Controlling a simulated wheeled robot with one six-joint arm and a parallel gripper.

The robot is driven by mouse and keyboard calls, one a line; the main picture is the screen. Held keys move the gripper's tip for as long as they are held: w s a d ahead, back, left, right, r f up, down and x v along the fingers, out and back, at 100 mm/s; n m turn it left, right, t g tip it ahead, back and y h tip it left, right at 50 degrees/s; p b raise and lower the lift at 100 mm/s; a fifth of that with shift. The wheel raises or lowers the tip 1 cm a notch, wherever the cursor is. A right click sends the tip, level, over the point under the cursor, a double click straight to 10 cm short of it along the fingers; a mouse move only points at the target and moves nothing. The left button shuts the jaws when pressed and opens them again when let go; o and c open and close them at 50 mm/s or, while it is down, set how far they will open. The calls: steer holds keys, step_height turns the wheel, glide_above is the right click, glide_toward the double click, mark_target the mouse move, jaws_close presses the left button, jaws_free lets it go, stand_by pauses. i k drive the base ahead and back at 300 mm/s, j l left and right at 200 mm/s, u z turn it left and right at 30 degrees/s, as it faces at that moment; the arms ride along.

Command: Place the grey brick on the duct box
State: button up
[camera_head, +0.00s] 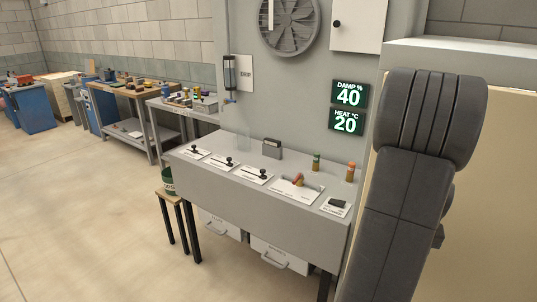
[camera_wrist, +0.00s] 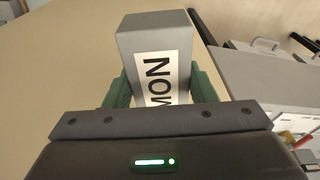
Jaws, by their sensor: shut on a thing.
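The grey brick (camera_wrist: 153,38) is in the wrist view, between the two green fingers of my gripper (camera_wrist: 161,82). My gripper is shut on it. A white label with large black letters, partly reading "NOW", is on the brick's near face; its lower part is hidden by the gripper body. In the head view my arm covers the right side, and neither the gripper nor the brick shows. A large box (camera_head: 465,54) with a grey top and tan side stands behind my arm at the right; I cannot tell whether it is the duct box.
A grey console (camera_head: 262,205) with levers and knobs stands mid-view. On the wall above are a fan (camera_head: 289,22), a white cabinet (camera_head: 357,24) and displays reading 40 and 20. A stool (camera_head: 170,197) stands at its left end. Open floor (camera_head: 80,220) lies left.

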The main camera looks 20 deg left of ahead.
mark_target(323, 181)
steer(key=i+j, duration=0.1)
steer(key=j, duration=0.3)
steer(key=i+j+u, duration=0.1)
steer(key=j, duration=0.3)
steer(key=i+j, duration=0.2)
steer(key=j, duration=0.15)
steer(key=i+u, duration=0.15)
steer(key=i, duration=0.45)
steer(key=i+l+u, duration=0.2)
steer(key=i, duration=0.4)
